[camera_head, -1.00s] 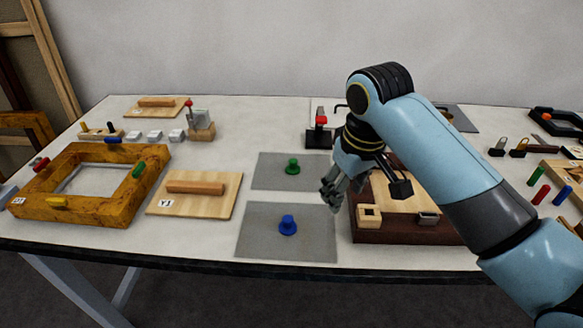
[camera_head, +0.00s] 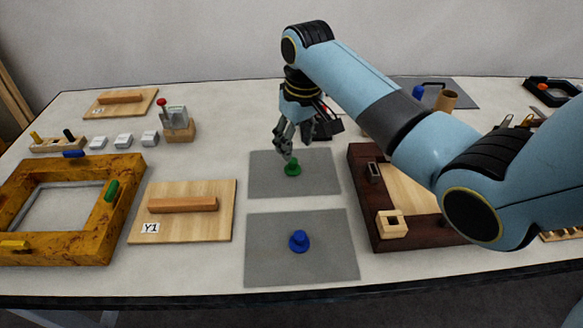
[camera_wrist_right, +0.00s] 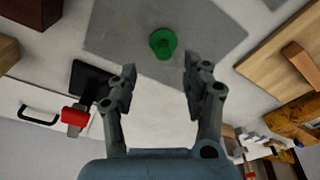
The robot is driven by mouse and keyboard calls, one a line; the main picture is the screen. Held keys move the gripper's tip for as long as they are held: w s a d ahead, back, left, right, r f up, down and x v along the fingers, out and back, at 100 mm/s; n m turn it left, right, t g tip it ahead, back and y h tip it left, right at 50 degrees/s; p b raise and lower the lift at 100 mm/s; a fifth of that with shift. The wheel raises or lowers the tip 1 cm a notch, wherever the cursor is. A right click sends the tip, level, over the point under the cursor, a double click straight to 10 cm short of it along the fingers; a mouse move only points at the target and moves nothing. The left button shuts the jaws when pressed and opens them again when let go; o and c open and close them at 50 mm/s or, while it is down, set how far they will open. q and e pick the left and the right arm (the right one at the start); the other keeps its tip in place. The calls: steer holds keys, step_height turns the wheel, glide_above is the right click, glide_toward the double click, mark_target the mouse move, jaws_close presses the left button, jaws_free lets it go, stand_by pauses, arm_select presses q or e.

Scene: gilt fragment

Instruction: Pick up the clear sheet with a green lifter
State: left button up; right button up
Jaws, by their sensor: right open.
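The clear sheet with the green lifter lies flat on the table and looks grey; its sheet (camera_head: 265,178) shows in the head view, with the green lifter (camera_head: 292,168) near its middle. My right gripper (camera_head: 287,152) is open and empty, just above and behind the green lifter. In the right wrist view the green lifter (camera_wrist_right: 163,42) stands beyond the gap between the open fingers (camera_wrist_right: 158,88), apart from them, on the sheet (camera_wrist_right: 115,30). My left gripper is not in view.
A similar sheet (camera_head: 275,262) with a blue lifter (camera_head: 299,240) lies in front. A dark wooden frame (camera_head: 363,205) stands right, a board marked Y1 (camera_head: 205,228) left. A red-topped device (camera_wrist_right: 76,115) is near the gripper in the wrist view.

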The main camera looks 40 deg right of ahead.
mark_target(293, 160)
steer(key=shift+f, duration=0.4)
steer(key=f, duration=0.3)
steer(key=shift+w+a+f, duration=0.1)
steer(key=shift+a+f, duration=0.2)
steer(key=shift+f, duration=0.1)
steer(key=shift+w+f, duration=0.1)
steer(key=shift+f, duration=0.4)
steer(key=c, duration=0.4)
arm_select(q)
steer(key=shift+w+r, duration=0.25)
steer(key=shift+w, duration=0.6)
arm_select(e)
jaws_close()
